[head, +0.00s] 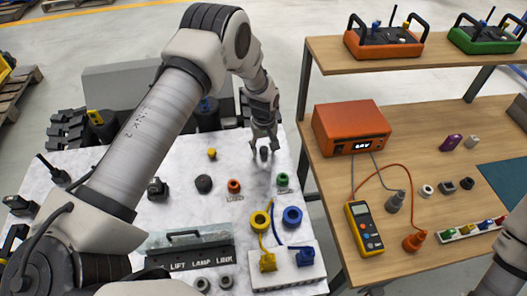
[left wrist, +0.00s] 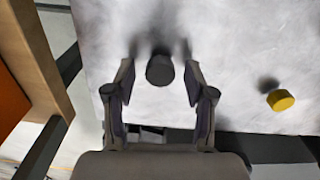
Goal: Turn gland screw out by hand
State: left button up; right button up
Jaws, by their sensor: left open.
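My left gripper (head: 265,148) reaches down over the far right part of the white work surface (head: 180,172). Its two fingers are apart. A dark round piece (left wrist: 160,69) stands between and slightly beyond the fingertips in the left wrist view, with a gap on both sides; it may be the gland screw, but I cannot tell for sure. In the head view the dark piece (head: 265,154) shows between the fingers. In the left wrist view the open left gripper (left wrist: 160,75) is empty. My right gripper is out of view.
A yellow knob (head: 212,153), a black knob (head: 204,183), an orange ring piece (head: 234,186) and a green one (head: 282,180) stand nearby. The wooden bench (head: 330,200) with an orange power supply (head: 350,128) is close on the right. Yellow and blue rings lie in front.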

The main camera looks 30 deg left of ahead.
pick_arm(q)
jog(key=m+b, duration=0.1)
jog(key=m, duration=0.3)
jog(key=shift+f, duration=0.15)
jog(key=m+b, duration=0.1)
jog(key=m, duration=0.4)
jog(key=shift+r+m, duration=0.2)
jog(key=shift+m, duration=0.2)
jog(key=m+b, duration=0.1)
jog(key=m, duration=0.2)
jog(key=shift+f+m, duration=0.15)
jog(key=shift+m, duration=0.25)
jog(key=m, duration=0.2)
jog(key=shift+m, duration=0.4)
jog(key=m, duration=0.3)
jog(key=shift+b, duration=0.3)
jog(key=shift+r, duration=0.25)
